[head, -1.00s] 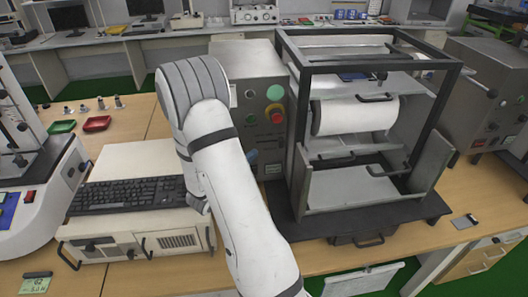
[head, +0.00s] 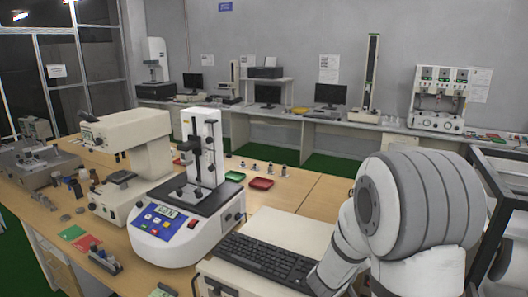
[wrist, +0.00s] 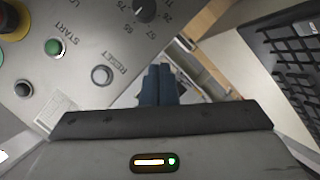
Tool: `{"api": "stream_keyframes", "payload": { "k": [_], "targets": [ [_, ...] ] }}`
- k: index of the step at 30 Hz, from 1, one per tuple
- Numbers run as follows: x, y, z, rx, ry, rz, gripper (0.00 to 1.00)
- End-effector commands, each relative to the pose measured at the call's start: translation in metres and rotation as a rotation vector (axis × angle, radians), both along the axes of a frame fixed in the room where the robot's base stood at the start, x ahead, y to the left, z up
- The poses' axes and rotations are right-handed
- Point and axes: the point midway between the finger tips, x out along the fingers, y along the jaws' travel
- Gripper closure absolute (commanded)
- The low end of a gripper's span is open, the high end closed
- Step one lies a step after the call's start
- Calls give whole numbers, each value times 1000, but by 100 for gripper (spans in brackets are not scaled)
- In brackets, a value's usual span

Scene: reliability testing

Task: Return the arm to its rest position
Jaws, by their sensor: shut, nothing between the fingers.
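My gripper (wrist: 158,72) shows in the wrist view as two dark blue fingers side by side, shut with nothing between them. It is beside a grey control panel (wrist: 75,75) and apart from its buttons as far as I can see. The panel has a green START button (wrist: 54,47), a grey RESET button (wrist: 101,75) and a black knob (wrist: 144,10). In the head view my white arm fills the lower right, bent at a large rounded joint. The gripper itself is hidden or out of frame there.
A black keyboard (head: 268,258) lies left of my arm; it also shows in the wrist view (wrist: 292,62). A dark machine frame (head: 503,200) stands close on the right. A white tester (head: 190,200) and red tray (head: 262,183) stand on the bench.

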Motion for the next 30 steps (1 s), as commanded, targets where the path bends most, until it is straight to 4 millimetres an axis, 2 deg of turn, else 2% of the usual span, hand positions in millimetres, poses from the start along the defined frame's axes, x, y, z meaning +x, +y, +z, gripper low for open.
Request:
{"api": "stream_keyframes", "payload": {
  "k": [1, 4, 8, 12, 15, 18, 21, 24, 27, 30],
  "targets": [
    [4, 16, 13, 101, -37, 63, 100],
    [3, 52, 30, 305, -59, 176, 100],
    [-16, 95, 50, 535, -21, 289, 100],
    [-59, 131, 67, 726, 92, 348, 100],
    [-101, 145, 74, 818, 202, 336, 100],
    [-147, 148, 79, 872, 315, 280, 100],
    [-189, 143, 82, 892, 409, 193, 100],
    [-222, 135, 83, 892, 472, 104, 100],
    [-243, 128, 84, 887, 507, 38, 100],
    [-253, 123, 85, 883, 523, 3, 100]
  ]
}}
